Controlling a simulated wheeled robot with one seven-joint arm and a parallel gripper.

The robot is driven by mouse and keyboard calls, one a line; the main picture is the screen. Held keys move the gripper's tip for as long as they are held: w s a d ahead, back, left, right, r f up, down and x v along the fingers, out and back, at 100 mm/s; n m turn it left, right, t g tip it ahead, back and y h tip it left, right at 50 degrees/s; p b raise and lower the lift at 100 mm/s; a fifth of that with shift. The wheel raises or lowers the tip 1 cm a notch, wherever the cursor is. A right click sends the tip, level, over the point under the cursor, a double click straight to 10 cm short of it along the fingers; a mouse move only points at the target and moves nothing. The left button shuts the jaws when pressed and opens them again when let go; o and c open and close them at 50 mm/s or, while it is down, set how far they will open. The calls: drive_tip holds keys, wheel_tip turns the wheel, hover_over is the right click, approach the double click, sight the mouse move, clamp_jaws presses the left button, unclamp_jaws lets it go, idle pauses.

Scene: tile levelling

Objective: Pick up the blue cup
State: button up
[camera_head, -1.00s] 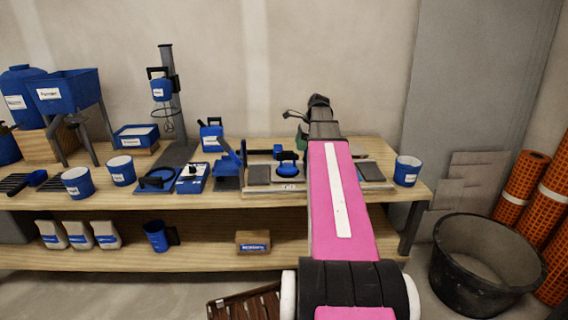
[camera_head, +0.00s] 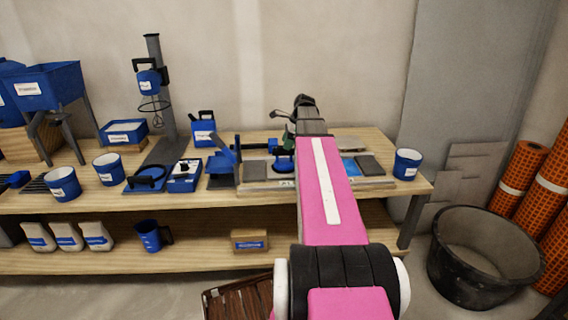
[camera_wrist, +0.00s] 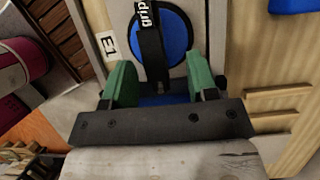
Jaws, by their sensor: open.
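Three blue cups with white labels stand upright on the bench top: one alone at the right end (camera_head: 405,171), and two at the left, a nearer cup (camera_head: 66,192) and a farther cup (camera_head: 107,177). Which one is meant I cannot tell. My gripper (camera_wrist: 160,68) is open, its two green fingers spread over a round blue piece (camera_wrist: 174,42) with a black strap marked "grip". Contact with that piece is unclear. In the head view my pink arm partly hides the gripper, away from all three cups. No cup is recognisable in the wrist view.
A blue jug (camera_head: 149,237) and several pale bags stand on the lower shelf. A mixer stand (camera_head: 160,100), a blue canister (camera_head: 203,130) and blue tools crowd the bench's left and middle. A black tub (camera_head: 486,255) stands on the floor at right.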

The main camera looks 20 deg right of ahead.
sight(282, 150)
drive_tip(key=x, duration=0.5)
drive_tip(key=shift+s+a+r, duration=0.1)
drive_tip(key=shift+s+a, duration=0.15)
clamp_jaws()
drive_tip(key=shift+r, duration=0.15)
wheel_tip(282, 150, up, 4)
drive_tip(key=shift+a+r, duration=0.1)
drive_tip(key=shift+r, duration=0.05)
drive_tip(key=s+a+r, duration=0.4)
drive_tip(key=a+r, duration=0.3)
drive_tip(key=a, duration=0.4)
wheel_tip(282, 150, up, 7)
drive_tip(key=shift+s+d+f, duration=0.2)
drive_tip(key=shift+f, duration=0.05)
